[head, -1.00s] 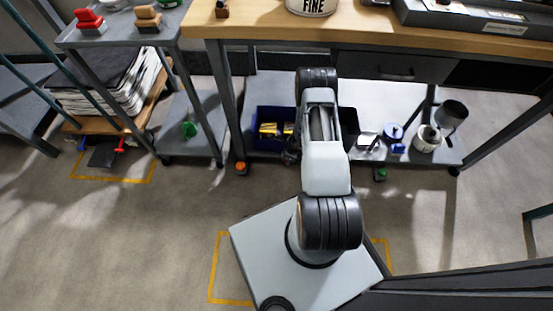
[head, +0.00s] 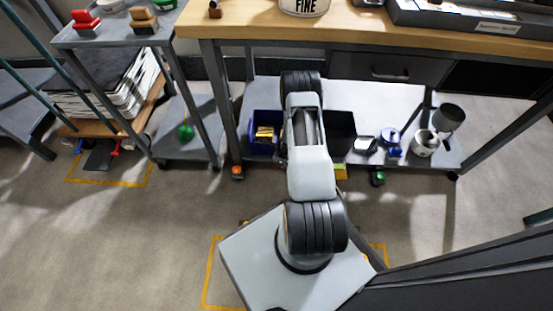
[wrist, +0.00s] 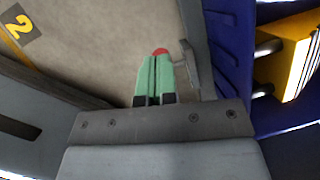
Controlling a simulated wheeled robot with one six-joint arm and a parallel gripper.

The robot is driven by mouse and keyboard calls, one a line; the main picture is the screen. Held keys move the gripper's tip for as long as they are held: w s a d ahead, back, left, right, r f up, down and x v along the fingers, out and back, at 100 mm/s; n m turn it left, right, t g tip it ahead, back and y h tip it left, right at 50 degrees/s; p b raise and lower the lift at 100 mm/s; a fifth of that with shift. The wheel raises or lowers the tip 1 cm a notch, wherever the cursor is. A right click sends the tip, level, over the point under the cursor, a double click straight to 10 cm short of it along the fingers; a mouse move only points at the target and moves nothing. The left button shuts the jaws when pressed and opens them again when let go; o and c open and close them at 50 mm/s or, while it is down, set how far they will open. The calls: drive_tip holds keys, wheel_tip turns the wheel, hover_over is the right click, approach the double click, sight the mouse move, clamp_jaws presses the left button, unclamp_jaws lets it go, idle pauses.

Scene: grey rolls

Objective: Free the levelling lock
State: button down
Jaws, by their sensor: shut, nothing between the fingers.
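My gripper (wrist: 154,80) has pale green fingers pressed together, with nothing between them. It points over the floor in the wrist view. A small red part (wrist: 160,51) shows just beyond the fingertips, partly hidden by them; I cannot tell whether they touch or whether it is the levelling lock. In the head view my arm hides the gripper. An orange foot (head: 237,172) is at the bench's front left leg, and a green one (head: 377,178) is under the shelf's front edge.
A blue bin (head: 262,128) with yellow items stands on the lower shelf; its wall (wrist: 232,55) is right of my fingers. A black bin (head: 341,127) is beside it. A trolley (head: 187,153) stands left. Open floor (head: 125,235) lies at the front left.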

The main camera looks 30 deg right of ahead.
wheel_tip(320, 180, up, 10)
drive_tip(key=a+p, duration=0.1)
drive_tip(key=p, duration=0.4)
drive_tip(key=shift+s, duration=0.45)
